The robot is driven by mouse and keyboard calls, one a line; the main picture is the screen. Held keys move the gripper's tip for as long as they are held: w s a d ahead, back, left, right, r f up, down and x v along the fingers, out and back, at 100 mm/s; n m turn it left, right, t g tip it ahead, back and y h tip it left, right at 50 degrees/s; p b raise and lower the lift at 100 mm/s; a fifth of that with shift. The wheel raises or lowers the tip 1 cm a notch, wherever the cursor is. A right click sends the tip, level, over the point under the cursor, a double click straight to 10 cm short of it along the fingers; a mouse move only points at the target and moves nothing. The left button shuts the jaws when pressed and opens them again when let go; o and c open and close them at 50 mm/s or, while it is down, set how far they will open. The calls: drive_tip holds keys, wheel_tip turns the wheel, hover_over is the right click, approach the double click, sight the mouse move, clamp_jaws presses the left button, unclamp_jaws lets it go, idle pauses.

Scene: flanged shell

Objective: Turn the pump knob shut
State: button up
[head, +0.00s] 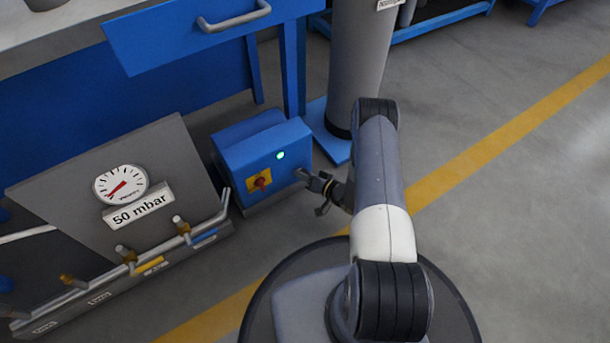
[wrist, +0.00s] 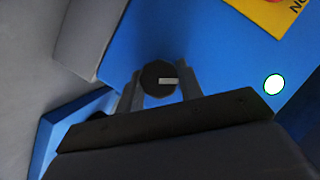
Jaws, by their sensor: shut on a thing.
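The pump is a blue box (head: 235,150) on the floor left of my arm in the head view; its blue front face (wrist: 215,55) fills much of the wrist view. The knob (wrist: 155,70) is dark and round with a pale pointer mark, which lies about level in the wrist view. My gripper (head: 306,176) is at the right edge of the box front. In the wrist view my gripper (wrist: 161,84) has one finger on each side of the knob and is shut on it. In the head view I cannot tell the knob from the fingertips.
The box front has a lit green lamp (head: 280,155) and a red switch on a yellow plate (head: 260,181). A grey panel with a gauge (head: 120,184), a "50 mbar" label and pipes with valves stands left. A grey column (head: 358,60) stands behind. Floor to the right is clear.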

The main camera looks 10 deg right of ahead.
drive_tip(key=m+y, duration=0.1)
drive_tip(key=m, duration=0.1)
drive_tip(key=m+y, duration=0.1)
drive_tip(key=m, duration=0.1)
drive_tip(key=shift+d+f+m+t+y, duration=0.1)
drive_tip(key=shift+m+t+y, duration=0.2)
idle(0.6)
drive_tip(key=o, duration=1)
drive_tip(key=p+v, duration=0.3)
drive_tip(key=v, duration=0.7)
drive_tip(key=shift+s+d, duration=0.2)
drive_tip(key=shift+s, duration=0.1)
drive_tip(key=b+x, duration=0.3)
drive_tip(key=x, duration=0.8)
